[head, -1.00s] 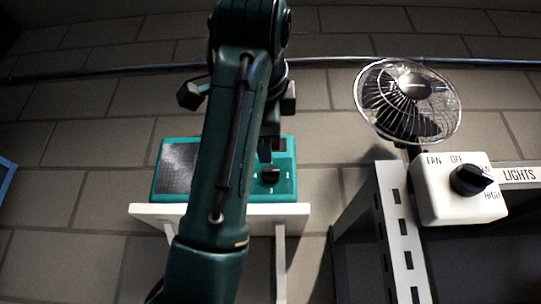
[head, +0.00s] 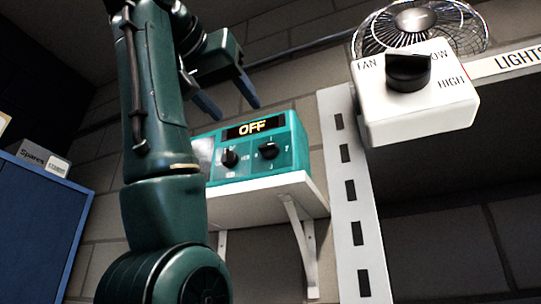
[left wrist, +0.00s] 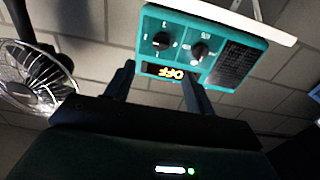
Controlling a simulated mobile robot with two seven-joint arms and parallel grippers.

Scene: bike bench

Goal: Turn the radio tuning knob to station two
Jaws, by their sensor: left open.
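The teal radio (head: 296,150) stands on a white wall shelf, and its display (head: 254,128) reads OFF. Its front has two black knobs: a left knob (head: 229,158) with small lettering around it and a right knob (head: 268,150) with small marks, too small to read surely. My left gripper (head: 234,110) is open and empty, above and in front of the radio, apart from both knobs. In the left wrist view the radio (left wrist: 222,74) appears upside down beyond the open fingers (left wrist: 159,72), with the right knob (left wrist: 162,41) beyond the gap between them. My right gripper is out of view.
The white shelf (head: 262,193) has brackets below. At right are a white fan switch box (head: 420,110) with a black knob, a wire fan (head: 455,25) and a slotted upright (head: 350,210). A blue cabinet (head: 35,225) stands at left.

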